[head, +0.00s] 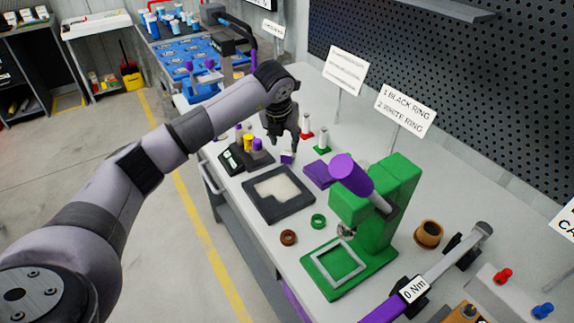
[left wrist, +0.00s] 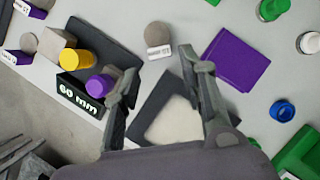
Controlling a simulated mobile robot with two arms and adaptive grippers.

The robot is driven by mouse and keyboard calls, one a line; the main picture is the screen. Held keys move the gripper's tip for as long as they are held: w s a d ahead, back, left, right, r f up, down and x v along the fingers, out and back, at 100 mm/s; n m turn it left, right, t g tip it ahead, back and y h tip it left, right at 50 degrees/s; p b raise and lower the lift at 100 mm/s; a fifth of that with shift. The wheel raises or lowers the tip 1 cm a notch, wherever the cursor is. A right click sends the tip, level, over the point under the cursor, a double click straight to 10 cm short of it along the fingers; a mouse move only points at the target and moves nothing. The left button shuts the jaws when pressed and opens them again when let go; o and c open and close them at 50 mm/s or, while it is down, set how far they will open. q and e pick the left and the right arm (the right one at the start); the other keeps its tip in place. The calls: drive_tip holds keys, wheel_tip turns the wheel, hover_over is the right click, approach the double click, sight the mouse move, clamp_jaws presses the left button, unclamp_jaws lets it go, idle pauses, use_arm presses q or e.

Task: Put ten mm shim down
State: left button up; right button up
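My left gripper (head: 285,138) is above the workbench, pointing down. In the left wrist view its two fingers (left wrist: 160,80) are spread apart with nothing held between them. A small round piece with a white label (left wrist: 158,38) lies on the bench just beyond the fingertips. Its label is too blurred to read, so I cannot tell whether it is the ten mm shim. My right gripper is out of view.
A dark rack (left wrist: 80,95) marked 60 mm holds yellow and purple cylinders. A black-framed tray (head: 278,194), a purple plate (head: 319,175) and a green press (head: 380,215) stand nearby.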

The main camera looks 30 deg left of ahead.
sight(286, 153)
use_arm(q)
drive_tip(key=b+x, duration=0.1)
drive_tip(key=x, duration=0.1)
drive_tip(key=shift+w+f, duration=0.2)
drive_tip(key=shift+f, duration=0.15)
drive_tip(key=b+x, duration=0.3)
drive_tip(key=x, duration=0.1)
drive_tip(key=shift+w+a+f, duration=0.1)
drive_tip(key=shift+w+f, duration=0.05)
drive_tip(key=shift+f, duration=0.05)
drive_tip(key=shift+w+a+f, duration=0.1)
drive_tip(key=shift+w+f, duration=0.15)
drive_tip(key=shift+f, duration=0.05)
drive_tip(key=shift+r, duration=0.1)
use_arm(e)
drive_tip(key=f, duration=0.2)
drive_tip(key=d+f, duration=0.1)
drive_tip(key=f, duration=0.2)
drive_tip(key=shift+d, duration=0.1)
use_arm(q)
drive_tip(key=shift+s, duration=0.1)
drive_tip(key=shift+c, duration=0.5)
clamp_jaws()
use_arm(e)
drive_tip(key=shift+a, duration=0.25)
